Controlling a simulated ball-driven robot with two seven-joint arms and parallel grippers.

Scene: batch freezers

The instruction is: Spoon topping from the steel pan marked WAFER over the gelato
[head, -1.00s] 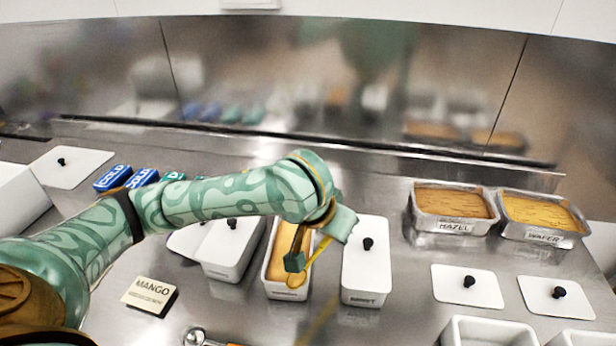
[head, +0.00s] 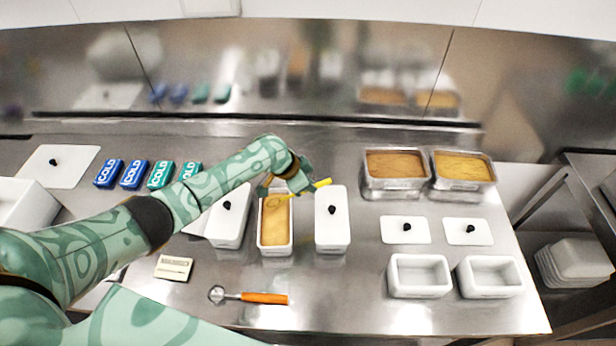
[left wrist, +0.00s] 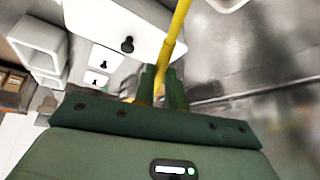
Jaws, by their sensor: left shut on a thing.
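My left gripper (head: 299,184) is shut on a yellow spoon (head: 323,183) at the back end of the open white tub of gelato (head: 276,224). The spoon's handle sticks out to the right; its bowl is hard to make out near the fingers. In the left wrist view the yellow handle (left wrist: 177,35) runs up from between the fingertips (left wrist: 164,85). The gelato is tan-yellow, with a faint round mark near its back. The steel WAFER pan (head: 463,185), full of golden topping, stands at the back right. My right gripper is out of view.
The steel HAZEL pan (head: 393,185) stands left of the WAFER pan. Lidded white tubs (head: 331,237) flank the gelato. An orange-handled scoop (head: 262,298) and a sign (head: 174,267) lie in front. Two empty white tubs (head: 419,290) and loose lids (head: 405,229) are at right.

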